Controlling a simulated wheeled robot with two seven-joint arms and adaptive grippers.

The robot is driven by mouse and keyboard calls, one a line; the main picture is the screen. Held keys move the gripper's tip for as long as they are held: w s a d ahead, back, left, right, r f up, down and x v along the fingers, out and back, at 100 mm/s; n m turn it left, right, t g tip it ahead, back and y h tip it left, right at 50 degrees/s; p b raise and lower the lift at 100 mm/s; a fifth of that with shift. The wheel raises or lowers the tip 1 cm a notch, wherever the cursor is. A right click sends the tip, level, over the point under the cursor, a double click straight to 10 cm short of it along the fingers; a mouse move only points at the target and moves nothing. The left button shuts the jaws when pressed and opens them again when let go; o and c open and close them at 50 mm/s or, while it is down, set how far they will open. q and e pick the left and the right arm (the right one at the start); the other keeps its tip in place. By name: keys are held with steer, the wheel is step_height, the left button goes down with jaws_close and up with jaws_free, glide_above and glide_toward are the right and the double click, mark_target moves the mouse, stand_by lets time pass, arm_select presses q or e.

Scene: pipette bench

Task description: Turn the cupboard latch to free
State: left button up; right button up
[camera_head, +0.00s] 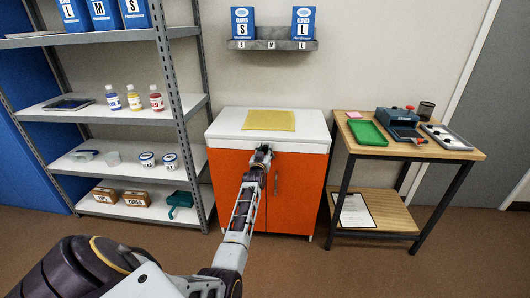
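The orange cupboard (298,190) stands at the centre under a white top, with two doors and a metal handle (277,182) on the right door. My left arm reaches up from the lower left to the cupboard front. My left gripper (262,152) is in front of the upper edge of the doors, near the middle where they meet. The latch cannot be made out; the gripper and wrist cover that spot. The fingers are small and dark, so I cannot tell whether they are open or shut, or touching anything. My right gripper is not in view.
A yellow cloth (269,120) lies on the white top (228,121). A metal shelf (70,111) with bottles and boxes stands close on the left. A wooden table (452,147) with a green tray (367,133) stands on the right. A wall shelf (272,45) holds glove boxes above.

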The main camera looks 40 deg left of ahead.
arm_select(q)
jaws_close()
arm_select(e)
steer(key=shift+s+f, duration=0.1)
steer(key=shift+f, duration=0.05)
arm_select(q)
steer(key=shift+n+p, duration=0.3)
steer(key=shift+n, duration=0.1)
steer(key=n+p, duration=0.1)
steer(key=n, duration=0.2)
steer(key=shift+p, duration=0.3)
steer(key=n, duration=0.3)
steer(key=shift+t, duration=0.3)
steer(key=shift+n+y+p, duration=0.3)
steer(key=shift+n, duration=0.7)
steer(key=shift+f+n, duration=0.1)
steer(key=shift+n, duration=1.5)
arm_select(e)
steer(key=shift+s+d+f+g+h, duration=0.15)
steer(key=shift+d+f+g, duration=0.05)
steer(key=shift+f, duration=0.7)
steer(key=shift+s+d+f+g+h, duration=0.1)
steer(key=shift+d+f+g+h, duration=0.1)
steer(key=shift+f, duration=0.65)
